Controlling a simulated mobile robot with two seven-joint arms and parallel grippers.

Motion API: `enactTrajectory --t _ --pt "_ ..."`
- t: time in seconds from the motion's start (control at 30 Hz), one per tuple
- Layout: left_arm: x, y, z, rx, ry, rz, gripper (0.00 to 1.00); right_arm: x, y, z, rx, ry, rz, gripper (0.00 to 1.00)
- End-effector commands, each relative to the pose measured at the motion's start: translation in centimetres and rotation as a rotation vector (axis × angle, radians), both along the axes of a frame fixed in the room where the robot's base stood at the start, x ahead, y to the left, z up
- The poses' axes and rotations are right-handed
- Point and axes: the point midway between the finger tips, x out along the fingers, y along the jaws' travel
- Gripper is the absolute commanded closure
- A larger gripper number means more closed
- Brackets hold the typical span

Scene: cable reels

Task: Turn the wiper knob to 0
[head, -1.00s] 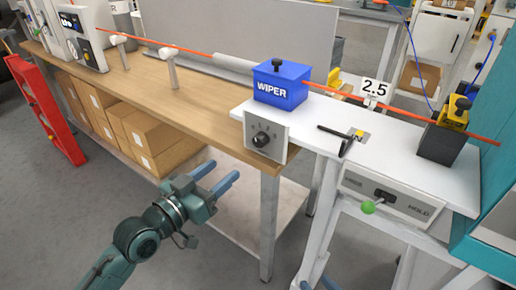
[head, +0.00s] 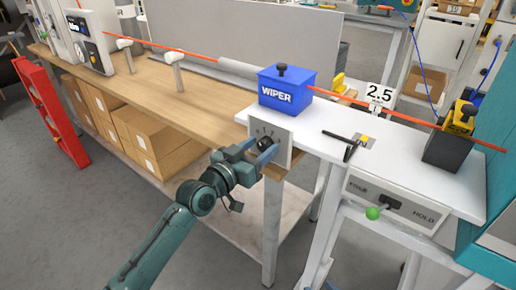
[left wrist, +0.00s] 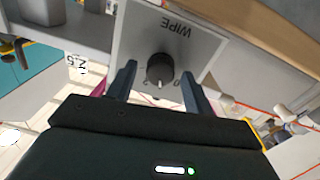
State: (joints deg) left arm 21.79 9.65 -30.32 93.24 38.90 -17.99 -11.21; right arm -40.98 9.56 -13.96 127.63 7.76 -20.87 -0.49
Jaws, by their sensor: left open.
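The wiper knob (head: 265,143) is a round black knob on a pale square panel (head: 284,146) at the front edge of the bench, below the blue WIPER box (head: 287,90). My left gripper (head: 259,147) is open, with its blue fingers at the panel, one on either side of the knob. In the left wrist view the knob (left wrist: 160,70) sits between the two open fingertips (left wrist: 159,75), with a gap on each side. The panel appears upside down there, with the label WIPE and a 0 partly visible. My right gripper is not in view.
An orange cable (head: 400,97) runs through the WIPER box along the bench. A black-handled tool (head: 346,144) lies on the white top. A HOLD panel with a green-tipped lever (head: 373,213) is to the right. Cardboard boxes (head: 160,142) sit on the lower shelf.

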Motion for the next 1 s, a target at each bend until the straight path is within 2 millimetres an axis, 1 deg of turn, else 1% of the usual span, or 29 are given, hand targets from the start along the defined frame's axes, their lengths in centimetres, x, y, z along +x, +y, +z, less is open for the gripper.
enactTrajectory --t 0.07,0.6,0.63,0.83,1.0 --pt "-0.02 0.01 -0.01 0.0 0.0 0.0 0.49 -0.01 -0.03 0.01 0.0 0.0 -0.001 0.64" --pt "-0.04 0.05 -0.03 0.0 0.0 0.0 0.92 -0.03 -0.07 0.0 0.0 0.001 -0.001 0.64" --pt "-0.04 0.05 -0.04 0.0 0.0 0.0 0.93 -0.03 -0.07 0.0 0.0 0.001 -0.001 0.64" --pt "-0.04 0.05 -0.01 -0.014 0.011 0.0 0.93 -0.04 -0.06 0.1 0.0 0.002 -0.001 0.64" --pt "-0.02 0.07 0.01 -0.065 0.048 0.001 0.93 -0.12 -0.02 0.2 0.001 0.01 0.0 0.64"
